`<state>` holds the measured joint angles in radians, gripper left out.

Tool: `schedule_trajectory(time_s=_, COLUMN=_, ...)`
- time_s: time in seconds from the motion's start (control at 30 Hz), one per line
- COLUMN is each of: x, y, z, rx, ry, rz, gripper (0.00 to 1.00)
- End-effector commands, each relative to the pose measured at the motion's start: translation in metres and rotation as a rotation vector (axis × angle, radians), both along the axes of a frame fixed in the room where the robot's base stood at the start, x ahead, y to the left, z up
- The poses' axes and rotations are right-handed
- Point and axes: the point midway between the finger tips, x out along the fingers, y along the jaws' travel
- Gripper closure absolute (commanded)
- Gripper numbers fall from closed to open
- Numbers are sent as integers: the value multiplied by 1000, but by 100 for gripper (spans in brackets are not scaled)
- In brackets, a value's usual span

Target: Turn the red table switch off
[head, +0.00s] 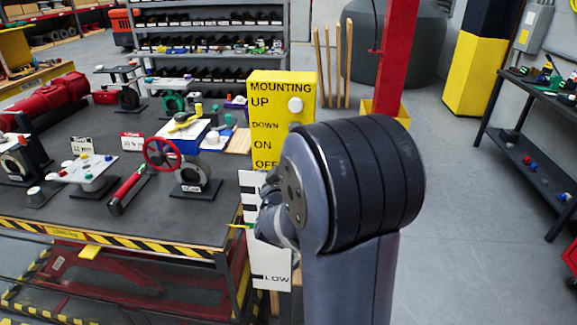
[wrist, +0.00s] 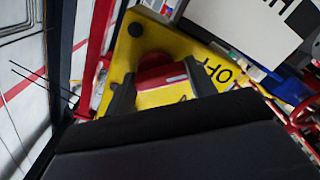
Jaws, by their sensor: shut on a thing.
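The red switch (wrist: 158,75) shows in the wrist view on a yellow panel (wrist: 135,47) with the word OFF beside it. My gripper (wrist: 160,88) has one dark finger on each side of the switch and is shut on it. The lower part of the switch is hidden behind my gripper body. In the head view a yellow sign box (head: 268,90) reads MOUNTING, UP, DOWN, ON and OFF. My arm covers the box's lower right, and neither the switch nor my fingertips can be made out there.
The dark worktable (head: 165,215) at left holds valves, including one with a red handwheel (head: 163,153). A white level board (head: 268,265) marked LOW hangs below the sign. A red post (head: 396,50) stands behind my arm. Floor at right is clear up to a dark side table (head: 545,115).

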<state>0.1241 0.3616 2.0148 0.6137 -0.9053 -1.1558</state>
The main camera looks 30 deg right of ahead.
Motion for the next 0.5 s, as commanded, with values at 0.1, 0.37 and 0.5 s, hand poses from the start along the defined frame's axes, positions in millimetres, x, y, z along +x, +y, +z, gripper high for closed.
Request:
schedule_trajectory(time_s=0.1, x=0, y=0, z=-1, rx=1, ry=1, rz=0, gripper=39)
schedule_trajectory(time_s=0.37, x=0, y=0, z=0, rx=0, ry=1, rz=1, gripper=25)
schedule_trajectory(time_s=0.5, x=0, y=0, z=0, rx=1, ry=-1, rz=0, gripper=25)
